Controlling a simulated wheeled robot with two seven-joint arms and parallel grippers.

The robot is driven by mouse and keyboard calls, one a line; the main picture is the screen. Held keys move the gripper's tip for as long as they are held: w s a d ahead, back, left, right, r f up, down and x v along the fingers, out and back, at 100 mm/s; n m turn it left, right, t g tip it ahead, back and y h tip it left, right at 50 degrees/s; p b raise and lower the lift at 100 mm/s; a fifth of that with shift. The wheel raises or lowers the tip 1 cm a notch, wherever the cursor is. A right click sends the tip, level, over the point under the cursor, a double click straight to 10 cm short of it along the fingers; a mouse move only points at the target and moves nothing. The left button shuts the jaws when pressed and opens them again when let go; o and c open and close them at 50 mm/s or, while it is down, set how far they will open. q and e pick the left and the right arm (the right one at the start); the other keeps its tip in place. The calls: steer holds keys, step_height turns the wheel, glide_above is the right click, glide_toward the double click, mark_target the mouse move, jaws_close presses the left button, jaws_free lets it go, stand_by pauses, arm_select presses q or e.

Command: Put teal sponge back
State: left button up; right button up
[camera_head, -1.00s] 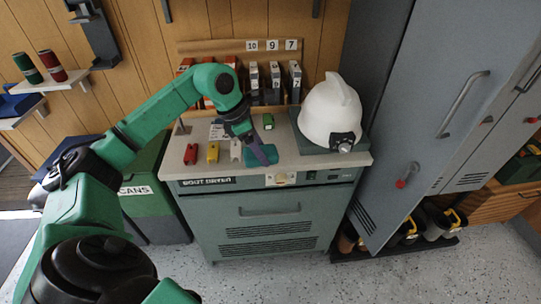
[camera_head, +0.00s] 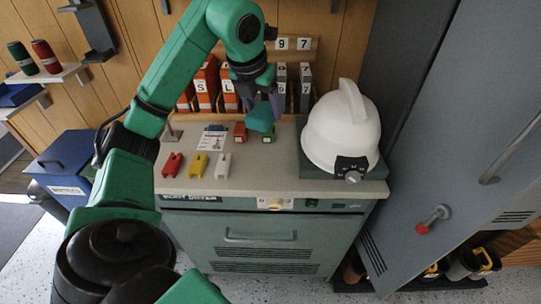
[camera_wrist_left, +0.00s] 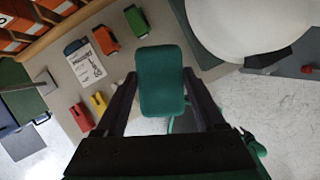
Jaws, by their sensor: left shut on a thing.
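The teal sponge (camera_head: 260,117) is held up above the back of the counter, in front of the upright binders. My left gripper (camera_head: 262,101) is shut on it. In the left wrist view the sponge (camera_wrist_left: 162,80) is a rounded teal block between the two fingers of the gripper (camera_wrist_left: 160,95). The sponge hides part of the counter below it. My right gripper is not in view.
The counter (camera_head: 250,178) bears red, yellow and white clips, a notice card (camera_head: 213,138), and small orange and green blocks. A white helmet (camera_head: 342,125) stands on the right. Orange binders (camera_head: 207,85) and grey ones stand behind. A grey locker door (camera_head: 440,140) is at right.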

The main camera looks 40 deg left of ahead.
arm_select(q)
steer(key=f, duration=0.4)
steer(key=f+b, duration=0.1)
steer(key=f, duration=0.2)
steer(key=f+b, duration=0.1)
steer(key=f, duration=0.3)
steer(key=shift+s+f, duration=0.3)
step_height(320, 180, down, 4)
steer(key=shift+r, duration=0.1)
steer(key=shift+s+f, duration=0.1)
steer(key=shift+f, duration=0.35)
steer(key=shift+f+b, duration=0.15)
steer(key=shift+b, duration=0.15)
steer(key=o, duration=1.3)
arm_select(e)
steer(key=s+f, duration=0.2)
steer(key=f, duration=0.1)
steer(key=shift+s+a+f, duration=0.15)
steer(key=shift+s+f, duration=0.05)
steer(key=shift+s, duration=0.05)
arm_select(q)
steer(key=shift+r, duration=0.2)
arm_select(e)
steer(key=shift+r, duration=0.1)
